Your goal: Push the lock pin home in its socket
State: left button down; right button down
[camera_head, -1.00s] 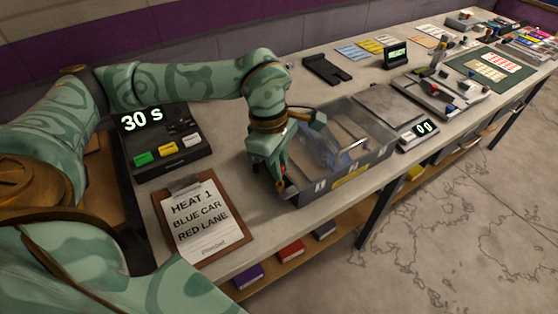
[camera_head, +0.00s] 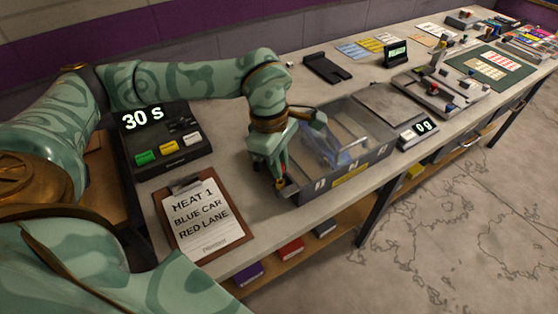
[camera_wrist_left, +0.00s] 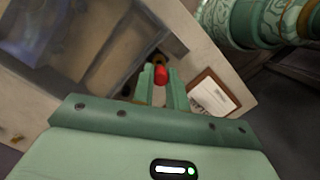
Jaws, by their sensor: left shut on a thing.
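My left gripper (camera_head: 280,183) is at the near left corner of the grey, clear-sided box (camera_head: 347,180). In the left wrist view its two fingers (camera_wrist_left: 161,82) are closed on a small red-topped pin (camera_wrist_left: 161,75), which I take to be the lock pin. A dark, brass-tinted spot (camera_wrist_left: 156,58) lies just beyond the red top, beside the box's corner. The pin's lower end and the socket are hidden, so I cannot tell how deep the pin sits. My right gripper is not in view.
A clipboard (camera_head: 204,220) lies left of the box, with a timer box (camera_head: 165,145) behind it. A scale reading 0 g (camera_head: 418,130) stands right of the box. A black slotted plate (camera_head: 326,69) lies behind. The strip in front of the clipboard is bare.

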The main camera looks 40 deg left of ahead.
pick_arm(q)
jog(key=shift+p, duration=0.35)
dwell(0.5)
jog(key=shift+f+b, duration=0.8)
jog(key=shift+f, duration=0.5)
jog(key=c, duration=1.5)
grip_release()
jog(key=shift+o, duration=0.9)
jog(key=shift+s+a+r, duration=0.1)
jog(key=shift+s, duration=0.1)
jog(key=shift+w, duration=0.1)
notch_tip(320, 180, up, 16)
jog(key=a+p, duration=0.2)
jog(key=p, duration=0.1)
jog(key=shift+s+a+p, duration=0.2)
jog(key=shift+s+p, duration=0.05)
jog(key=shift+p, duration=0.15)
